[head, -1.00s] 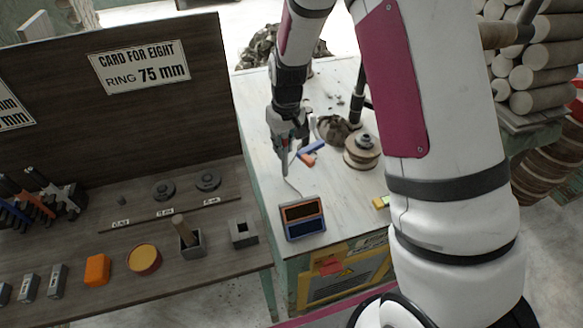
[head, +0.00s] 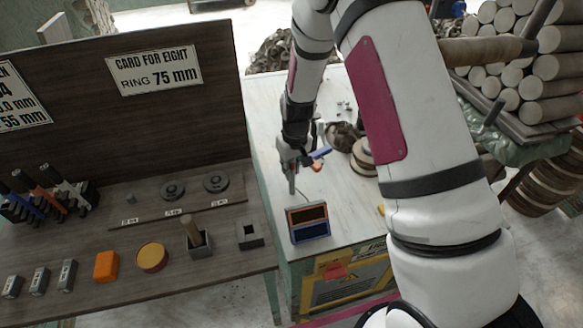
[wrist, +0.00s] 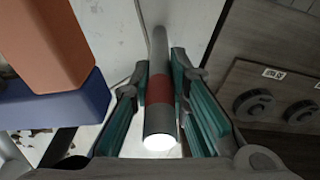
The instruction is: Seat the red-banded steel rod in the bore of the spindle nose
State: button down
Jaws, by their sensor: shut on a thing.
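The steel rod (wrist: 160,121) with a red band (wrist: 160,88) lies between the two teal-padded fingers of my gripper (wrist: 160,105) in the wrist view. Its bright round end faces the camera and its shaft runs away past the fingertips. In the head view my gripper (head: 291,160) is above the white-topped bench, with the rod (head: 291,184) pointing down below it. A round wooden piece (head: 362,158) on the bench is partly behind my arm. I cannot make out the spindle nose or its bore for sure.
A blue block (head: 320,152) and an orange block (head: 316,167) are close beside my gripper. A two-part orange and blue tray (head: 308,223) stands at the bench's front.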

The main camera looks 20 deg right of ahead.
jog(key=c, duration=1.5)
grip_release()
jog(key=shift+c, duration=0.2)
